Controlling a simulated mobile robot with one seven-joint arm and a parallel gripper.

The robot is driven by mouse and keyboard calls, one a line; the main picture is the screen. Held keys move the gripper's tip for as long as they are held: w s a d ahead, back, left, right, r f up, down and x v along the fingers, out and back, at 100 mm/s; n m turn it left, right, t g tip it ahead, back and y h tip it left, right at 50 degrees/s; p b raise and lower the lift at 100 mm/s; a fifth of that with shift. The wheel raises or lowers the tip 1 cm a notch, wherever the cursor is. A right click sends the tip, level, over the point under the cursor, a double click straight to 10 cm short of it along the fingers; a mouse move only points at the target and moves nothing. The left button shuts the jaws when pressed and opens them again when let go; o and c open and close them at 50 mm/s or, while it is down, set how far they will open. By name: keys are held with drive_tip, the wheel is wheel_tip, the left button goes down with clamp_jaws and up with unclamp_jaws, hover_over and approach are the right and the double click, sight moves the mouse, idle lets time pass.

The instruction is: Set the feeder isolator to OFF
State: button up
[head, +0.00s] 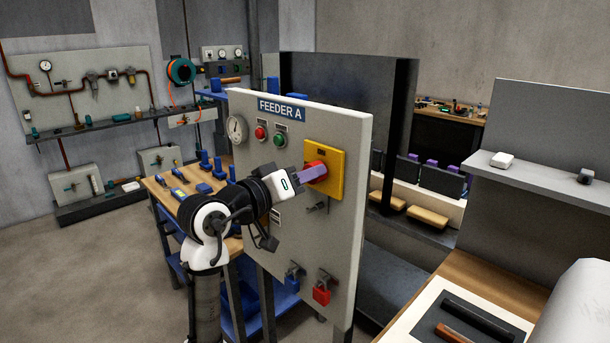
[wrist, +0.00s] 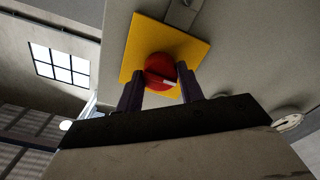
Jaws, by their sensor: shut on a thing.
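The feeder isolator is a red rotary knob (head: 315,171) on a yellow square plate (head: 332,166), on the grey panel marked FEEDER A (head: 281,109). In the wrist view the red knob (wrist: 160,71) sits between the two purple fingers of my gripper (wrist: 162,84), with the yellow plate (wrist: 196,50) behind it. A white mark shows on the knob's face. My gripper (head: 312,173) is shut on the knob in the head view. The knob's far side and any ON or OFF lettering cannot be made out.
The panel also carries a gauge (head: 237,128), a red button (head: 260,133) and a green button (head: 280,140). A blue padlock (head: 292,281) and a red padlock (head: 321,293) hang low on it. A bench with blue tools (head: 180,190) stands behind my arm.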

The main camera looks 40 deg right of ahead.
drive_tip(key=o, duration=1)
drive_tip(key=shift+a, duration=0.1)
drive_tip(key=a+b, duration=0.1)
drive_tip(key=a, duration=0.3)
drive_tip(key=a+b, duration=0.2)
drive_tip(key=a, duration=0.3)
drive_tip(key=s+a+b, duration=0.1)
drive_tip(key=a, duration=0.3)
drive_tip(key=shift+a+b, duration=0.3)
